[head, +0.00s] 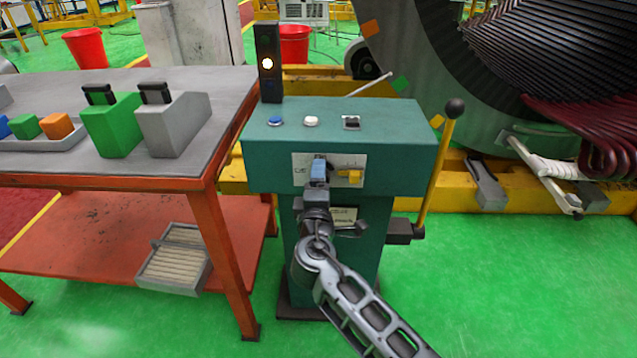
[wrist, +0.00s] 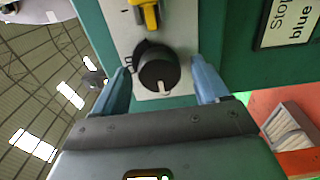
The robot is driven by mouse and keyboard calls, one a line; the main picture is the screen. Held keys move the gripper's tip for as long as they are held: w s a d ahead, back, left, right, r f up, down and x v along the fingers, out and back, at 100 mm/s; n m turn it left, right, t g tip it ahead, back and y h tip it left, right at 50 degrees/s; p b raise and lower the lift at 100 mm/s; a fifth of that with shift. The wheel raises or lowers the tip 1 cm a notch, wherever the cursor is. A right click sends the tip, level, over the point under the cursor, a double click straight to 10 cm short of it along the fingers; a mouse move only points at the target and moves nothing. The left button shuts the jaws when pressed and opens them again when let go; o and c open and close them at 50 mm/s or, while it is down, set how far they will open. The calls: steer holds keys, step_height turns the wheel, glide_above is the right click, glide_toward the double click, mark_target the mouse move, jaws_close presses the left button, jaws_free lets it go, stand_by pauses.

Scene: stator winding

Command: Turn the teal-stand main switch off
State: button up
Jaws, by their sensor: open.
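The teal stand (head: 350,130) is in the middle of the head view, with a pale switch plate on its front. A black round knob (wrist: 158,72) with a white mark sits on this plate in the wrist view. The white mark points toward the bottom of that view. A yellow switch handle (head: 352,177) is beside it and also shows in the wrist view (wrist: 148,15). My gripper (head: 319,170) is at the plate, open, with one blue finger on each side of the knob. I cannot tell whether the fingers touch it. My gripper hides the knob in the head view.
An orange-legged table (head: 200,170) stands close on the left. Green floor lies open at right.

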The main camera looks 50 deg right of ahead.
steer(key=v, duration=0.7)
steer(key=shift+s+a, duration=0.2)
steer(key=shift+a, duration=0.05)
steer(key=s+a+f+t+y+p, duration=0.1)
steer(key=s+a+f+y+p, duration=0.1)
steer(key=s+a+y, duration=0.6)
steer(key=s+a+f+t+y+p, duration=0.1)
steer(key=s+a+f+y+p, duration=0.2)
steer(key=s, duration=0.8)
steer(key=s+a+r+m+y, duration=0.1)
steer(key=s+r+m, duration=0.1)
steer(key=s+r, duration=0.2)
steer(key=s+a+r+m+t+y+p, duration=0.1)
steer(key=s+a+r+m, duration=0.1)
steer(key=s+r, duration=0.3)
steer(key=s+a+r+m+t+y, duration=0.1)
steer(key=s+a+r+m, duration=0.1)
steer(key=r, duration=0.5)
steer(key=s+m, duration=0.1)
steer(key=s, duration=0.1)
steer(key=shift+s+a+r+m, duration=0.25)
steer(key=shift+s+r+m, duration=0.1)
steer(key=shift+m, duration=0.05)
